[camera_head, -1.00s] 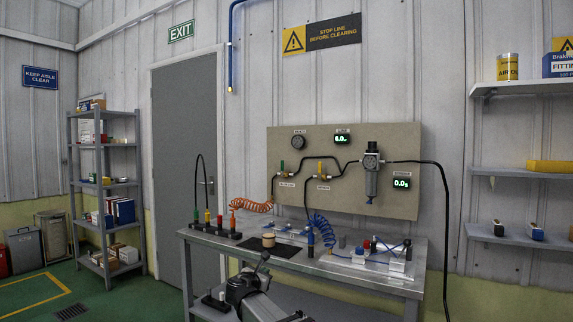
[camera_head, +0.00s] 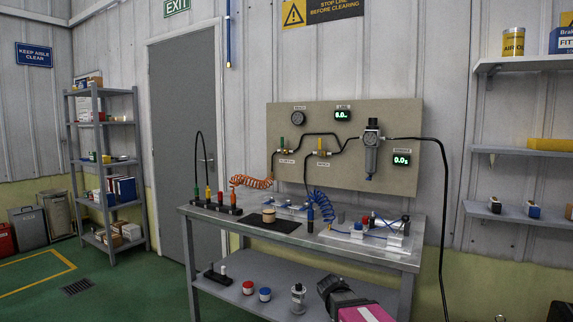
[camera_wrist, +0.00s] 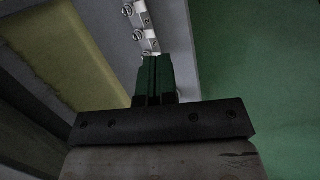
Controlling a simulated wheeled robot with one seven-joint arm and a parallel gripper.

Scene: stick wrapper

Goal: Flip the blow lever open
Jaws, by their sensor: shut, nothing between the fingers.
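The wall panel (camera_head: 400,114) carries two small valves with upright handles in the head view. One handle is green (camera_head: 281,145) and the other is yellow (camera_head: 319,145). A small label sits under each, too blurred to read, so I cannot tell which is the blow lever. My gripper (camera_wrist: 155,62) is in the wrist view with its dark green fingers together and nothing between them. It is far from both valves. In the head view, part of my arm shows low at the front of the bench, and the fingertips cannot be made out there.
The bench (camera_head: 385,257) stands below the panel, with an orange coiled hose (camera_head: 250,182), a blue coiled hose (camera_head: 321,205) and small fittings on top. A regulator (camera_head: 371,150) hangs right of the valves. The lower shelf (camera_head: 275,270) holds several small items. Green floor is open at left.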

